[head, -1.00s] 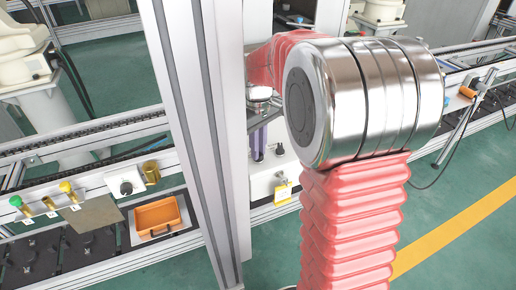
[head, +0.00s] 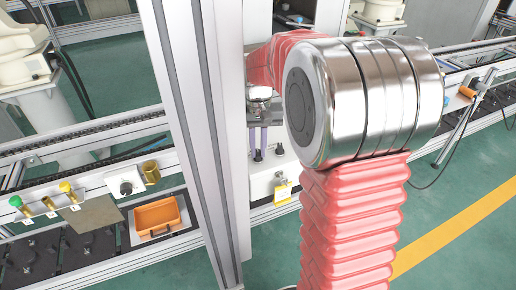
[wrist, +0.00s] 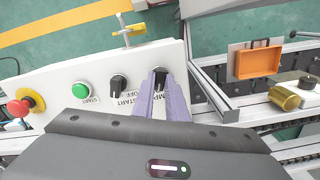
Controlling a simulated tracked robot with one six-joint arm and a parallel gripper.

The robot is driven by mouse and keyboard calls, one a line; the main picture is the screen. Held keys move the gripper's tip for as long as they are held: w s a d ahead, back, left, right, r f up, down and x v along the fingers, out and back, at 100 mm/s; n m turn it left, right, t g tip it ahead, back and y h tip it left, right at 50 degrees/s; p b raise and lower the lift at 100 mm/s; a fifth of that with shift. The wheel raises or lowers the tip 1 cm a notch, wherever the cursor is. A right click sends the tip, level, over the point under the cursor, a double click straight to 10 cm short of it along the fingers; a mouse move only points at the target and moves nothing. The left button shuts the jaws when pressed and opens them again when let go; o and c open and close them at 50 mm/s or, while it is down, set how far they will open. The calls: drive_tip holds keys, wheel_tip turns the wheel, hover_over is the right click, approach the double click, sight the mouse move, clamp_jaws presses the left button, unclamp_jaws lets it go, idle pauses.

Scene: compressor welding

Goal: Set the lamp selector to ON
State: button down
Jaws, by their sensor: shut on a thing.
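The lamp selector (wrist: 160,73) is a black knob with a white line on the white control panel (wrist: 62,68). Its label is partly covered, with "MP" showing. My gripper (wrist: 161,84) has two purple fingers, one on each side of this knob, and is shut on it. The white line runs roughly along the fingers; I cannot read which position it marks. In the head view my gripper (head: 257,150) points down at the white control box (head: 262,185), its tips at a dark knob.
Beside the selector are another black knob (wrist: 118,83) labelled START/OFF, a green button (wrist: 79,91) and a red emergency stop (wrist: 18,107). A grey post (head: 200,120) stands left of my arm. An orange tray (head: 157,215) lies farther left.

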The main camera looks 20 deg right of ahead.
sight(258, 153)
drive_tip(key=shift+m, duration=0.4)
drive_tip(key=c, duration=1.8)
unclamp_jaws()
drive_tip(key=shift+o, duration=0.2)
drive_tip(key=shift+r, duration=0.1)
wheel_tip(258, 153, up, 14)
drive_tip(key=shift+f, duration=0.2)
